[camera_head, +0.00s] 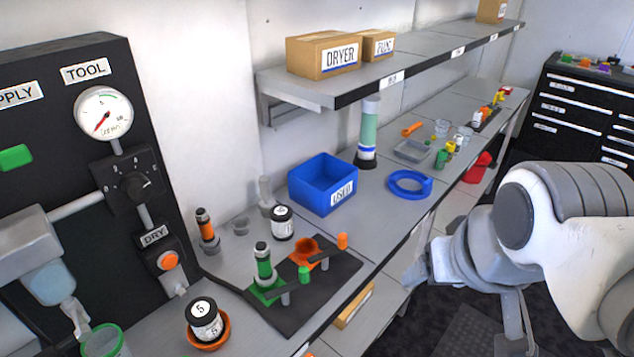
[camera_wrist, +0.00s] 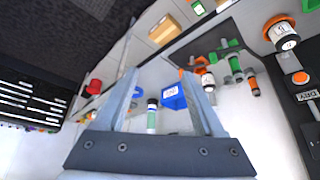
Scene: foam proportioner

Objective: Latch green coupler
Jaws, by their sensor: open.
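The green coupler (camera_head: 263,262) stands upright in a green holder (camera_head: 268,290) on a dark plate (camera_head: 325,297) on the bench. A small green knob (camera_head: 304,274) is beside it, next to a grey post. The coupler also shows, small, at the upper right of the wrist view (camera_wrist: 235,63). My gripper (camera_wrist: 158,73) is open, with nothing between its two fingers. In the head view my arm is at the right, off the bench's front edge and well apart from the coupler; the fingertips are not clear there.
An orange holder (camera_head: 305,248) and orange knob (camera_head: 342,240) sit behind the green ones. An orange-banded coupler (camera_head: 206,228), a blue bin (camera_head: 322,186), a blue ring (camera_head: 409,184) and a jar (camera_head: 204,318) stand nearby. A shelf (camera_head: 400,72) overhangs the bench.

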